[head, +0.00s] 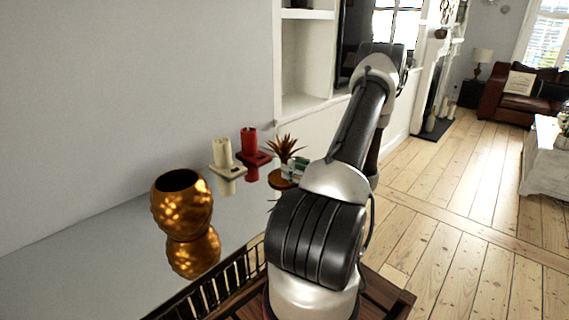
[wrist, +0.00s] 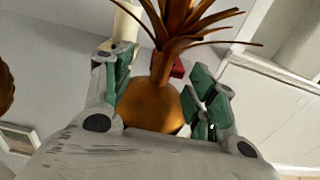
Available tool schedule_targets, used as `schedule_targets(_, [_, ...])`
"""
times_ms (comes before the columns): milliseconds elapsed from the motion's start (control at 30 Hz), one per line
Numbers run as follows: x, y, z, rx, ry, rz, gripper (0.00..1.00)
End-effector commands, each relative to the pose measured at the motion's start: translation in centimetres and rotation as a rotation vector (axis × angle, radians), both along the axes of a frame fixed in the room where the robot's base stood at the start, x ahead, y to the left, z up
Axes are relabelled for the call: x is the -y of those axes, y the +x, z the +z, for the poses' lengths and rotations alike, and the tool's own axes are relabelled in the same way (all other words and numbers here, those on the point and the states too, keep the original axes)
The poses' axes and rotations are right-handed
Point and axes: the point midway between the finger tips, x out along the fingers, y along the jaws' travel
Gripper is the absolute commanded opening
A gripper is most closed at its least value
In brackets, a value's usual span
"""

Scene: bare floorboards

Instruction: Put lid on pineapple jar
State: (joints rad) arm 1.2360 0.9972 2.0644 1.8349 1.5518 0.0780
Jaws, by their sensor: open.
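The pineapple jar (head: 181,205) is round, golden and open at the top, standing on the glossy table at left; its golden side shows at the left edge of the wrist view (wrist: 5,85). My gripper (wrist: 158,90) is open, with green-padded fingers either side of the lid's dome (wrist: 150,105). Whether the pads touch it is unclear. In the head view my arm hides most of the gripper.
A cream candle (head: 223,152) and a red candle (head: 249,141) in holders stand between jar and lid, near the wall. The table (head: 105,250) is clear around the jar. A dark wooden railing-like piece (head: 240,275) lies in front. White shelving (head: 305,60) stands behind.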

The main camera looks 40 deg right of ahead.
Motion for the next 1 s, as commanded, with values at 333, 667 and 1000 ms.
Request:
schedule_targets(333, [0.1, 4.8, 0.1, -0.001, -0.001, 0.003, 0.58])
schedule_targets(667, [0.1, 5.1, 0.1, -0.002, 0.000, 0.001, 0.47])
schedule_targets(1000, [0.1, 5.1, 0.1, -0.001, -0.001, 0.002, 0.02])
